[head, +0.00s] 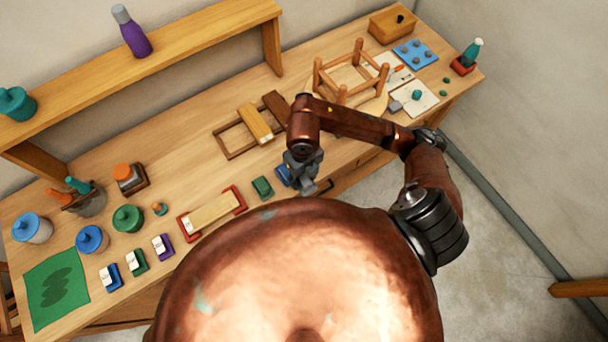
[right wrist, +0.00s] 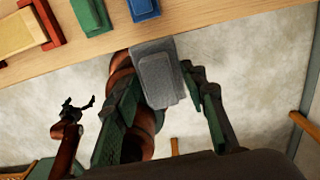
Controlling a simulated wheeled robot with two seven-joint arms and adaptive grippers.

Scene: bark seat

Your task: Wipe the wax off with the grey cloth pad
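The grey cloth pad (right wrist: 157,78) is between the fingers of my right gripper (right wrist: 172,85) in the right wrist view, against the left finger and very close to the right one. It hangs in front of the bench's front edge, over the floor. In the head view my right gripper (head: 306,178) is at that edge, beside a blue block (head: 284,175). A pale board (head: 212,211) lies between red end pieces to the left; no wax can be made out on it. My left gripper (right wrist: 78,103) shows small, fingers apart, in the right wrist view.
A green block (head: 262,187) sits on the workbench (head: 185,150) between the board and the blue block. A wooden frame (head: 235,138) lies behind. Lidded jars and several small labelled blocks stand left. A stool frame (head: 350,72) stands far right.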

